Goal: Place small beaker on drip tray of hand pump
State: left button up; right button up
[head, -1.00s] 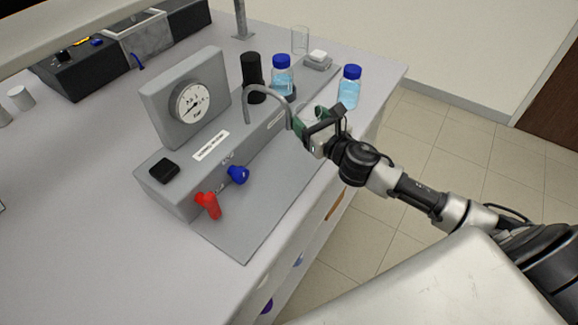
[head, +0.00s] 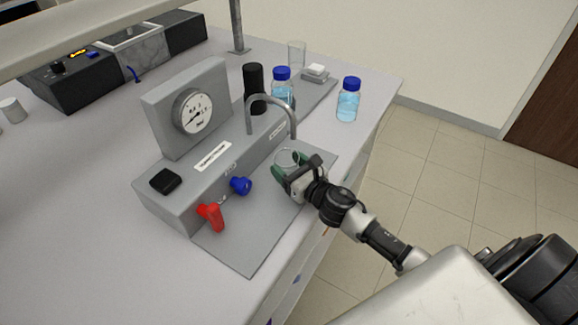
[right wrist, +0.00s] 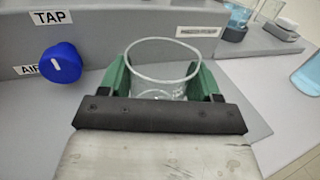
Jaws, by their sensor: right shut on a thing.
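My right gripper (head: 288,172) is shut on the small beaker (head: 287,157), a clear glass with an open top. In the right wrist view the beaker (right wrist: 163,62) stands upright between the green fingers. It is over the grey drip tray (head: 245,235) of the hand pump (head: 165,205), below and in front of the curved spout (head: 272,97). I cannot tell whether its base touches the tray. The blue tap knob (right wrist: 60,63) is to its left in the wrist view. My left gripper is not in view.
A red handle (head: 210,215) and the blue knob (head: 241,186) stick out over the tray's left part. Blue-capped bottles (head: 348,102) and a black cylinder (head: 254,88) stand behind. A pressure gauge (head: 194,111) rises from the pump. The tray's front part is clear.

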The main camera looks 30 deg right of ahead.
jog(key=shift+s+d, duration=0.15)
jog(key=shift+d, duration=0.15)
jog(key=o, duration=0.7)
jog(key=shift+s+d, duration=0.1)
jog(key=shift+d, duration=0.25)
jog(key=shift+o, duration=1.4)
jog(key=shift+d, duration=0.2)
jog(key=shift+o, duration=0.6)
jog(key=shift+w+a+r, duration=0.1)
jog(key=shift+w+a, duration=0.05)
jog(key=shift+w, duration=0.05)
jog(key=b+v, duration=0.2)
jog(key=v, duration=0.8)
jog(key=shift+s+b, duration=0.25)
jog(key=shift+b, duration=0.1)
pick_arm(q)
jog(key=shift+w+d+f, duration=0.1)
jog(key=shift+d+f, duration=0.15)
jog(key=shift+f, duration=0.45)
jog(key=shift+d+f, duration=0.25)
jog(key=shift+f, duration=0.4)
pick_arm(e)
jog(key=shift+v, duration=0.85)
